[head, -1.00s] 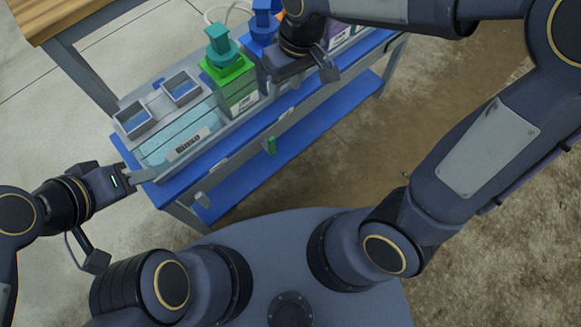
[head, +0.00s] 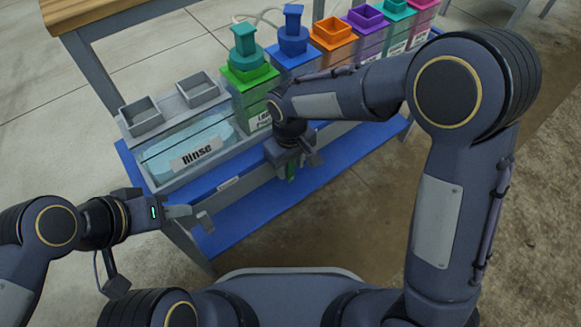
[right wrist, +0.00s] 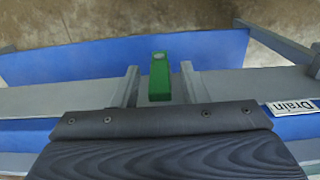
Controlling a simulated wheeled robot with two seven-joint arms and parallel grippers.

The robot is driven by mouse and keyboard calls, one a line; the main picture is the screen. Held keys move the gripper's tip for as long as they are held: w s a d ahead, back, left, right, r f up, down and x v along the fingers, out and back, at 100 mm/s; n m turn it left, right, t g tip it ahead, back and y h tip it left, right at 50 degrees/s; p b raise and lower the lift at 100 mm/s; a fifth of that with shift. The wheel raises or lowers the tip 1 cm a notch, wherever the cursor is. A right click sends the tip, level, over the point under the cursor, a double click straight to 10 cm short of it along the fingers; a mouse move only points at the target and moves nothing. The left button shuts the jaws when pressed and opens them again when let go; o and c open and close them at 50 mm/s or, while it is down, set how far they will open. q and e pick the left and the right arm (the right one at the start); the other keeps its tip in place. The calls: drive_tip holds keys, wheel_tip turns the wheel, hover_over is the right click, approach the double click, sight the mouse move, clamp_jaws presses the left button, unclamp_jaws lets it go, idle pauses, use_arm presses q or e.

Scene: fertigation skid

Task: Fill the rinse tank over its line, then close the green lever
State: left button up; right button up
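The rinse tank (head: 160,170) has a "Rinse" label and a clear front with pale blue liquid behind it. A dark line crosses its front; I cannot tell the liquid's exact level against it. The green lever (right wrist: 160,78) hangs at the front rail, below and right of the tank, and also shows in the head view (head: 291,172). My right gripper (right wrist: 159,85) is open with its fingers on either side of the lever, with a visible gap on the left. My left gripper (head: 185,208) is at the skid's left front corner, its fingers only partly clear.
A green (head: 250,88), a blue, an orange and a purple container stand in a row right of the tank. A blue lower shelf (head: 235,222) runs below.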

drive_tip(key=shift+f, duration=0.1)
clamp_jaws()
idle(0.4)
drive_tip(key=shift+w+d+g+y+p, duration=0.2)
drive_tip(key=shift+d+g+y+p, duration=0.15)
drive_tip(key=shift+p, duration=0.4)
drive_tip(key=shift+w+d+f+g+y+p, duration=0.15)
drive_tip(key=shift+w+d+g+y+p, duration=0.1)
drive_tip(key=shift+g+y+p, duration=0.45)
drive_tip(key=shift+w+d+f+g+y+p, duration=0.15)
drive_tip(key=shift+d+g+y+p, duration=0.2)
drive_tip(key=shift+y, duration=0.6)
drive_tip(key=shift+w+d+f+g+y+p, duration=0.1)
drive_tip(key=shift+w+d+g+y+p, duration=0.1)
drive_tip(key=shift+g+y+p, duration=0.5)
